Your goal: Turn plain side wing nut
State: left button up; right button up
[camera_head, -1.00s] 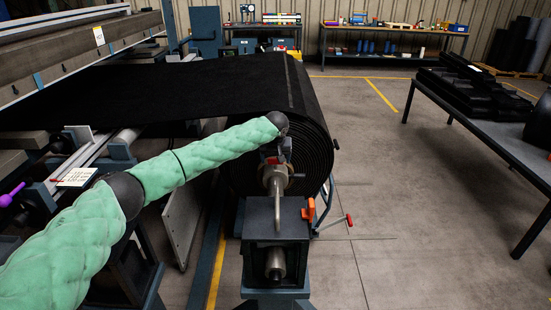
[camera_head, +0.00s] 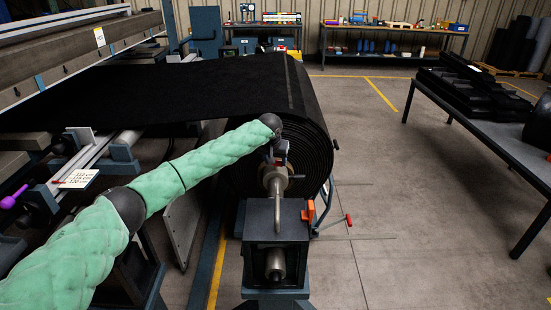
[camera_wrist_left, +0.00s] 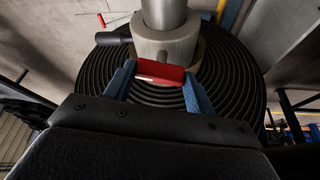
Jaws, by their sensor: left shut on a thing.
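A light metal collar (camera_wrist_left: 168,45) sits around the shaft (camera_wrist_left: 165,12) at the end of the black belt roll (camera_wrist_left: 235,75). A red wing-like piece, seemingly the wing nut (camera_wrist_left: 160,72), is on the collar's near side in the left wrist view. My left gripper (camera_wrist_left: 160,85) has its blue fingers on either side of this red piece and is shut on it. In the head view my left gripper (camera_head: 281,152) is just above the collar (camera_head: 272,178), in front of the roll's end, and the grip is small there. My right gripper is not in view.
A black peg (camera_wrist_left: 112,38) sticks out from the collar's left. Below the collar stands a dark shaft stand (camera_head: 262,222) with an orange part (camera_head: 308,211) at its right. A table with black pieces (camera_head: 465,85) is at the right. The floor between is mostly clear.

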pick_arm(q)
jog(key=m+h+p, duration=0.1)
jog(key=m, duration=0.2)
jog(key=shift+a+m+g, duration=0.1)
jog(key=shift+m+g, duration=0.2)
jog(key=shift+m, duration=0.1)
jog(key=shift+m+h, duration=0.3)
jog(key=shift+m, duration=0.1)
jog(key=shift+w+m+g+h, duration=0.1)
jog(key=shift+m+g+h, duration=0.2)
jog(key=shift+m, duration=0.6)
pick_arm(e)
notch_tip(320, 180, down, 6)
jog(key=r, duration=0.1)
pick_arm(q)
jog(key=shift+a+m, duration=0.1)
jog(key=shift+m, duration=0.9)
jog(key=m+g+b, duration=0.1)
jog(key=m, duration=0.2)
jog(key=m+g+h+b, duration=0.1)
jog(key=m+b, duration=0.1)
jog(key=m, duration=0.1)
jog(key=shift+w+g, duration=0.2)
jog(key=shift+g, duration=0.2)
jog(key=shift+m, duration=0.4)
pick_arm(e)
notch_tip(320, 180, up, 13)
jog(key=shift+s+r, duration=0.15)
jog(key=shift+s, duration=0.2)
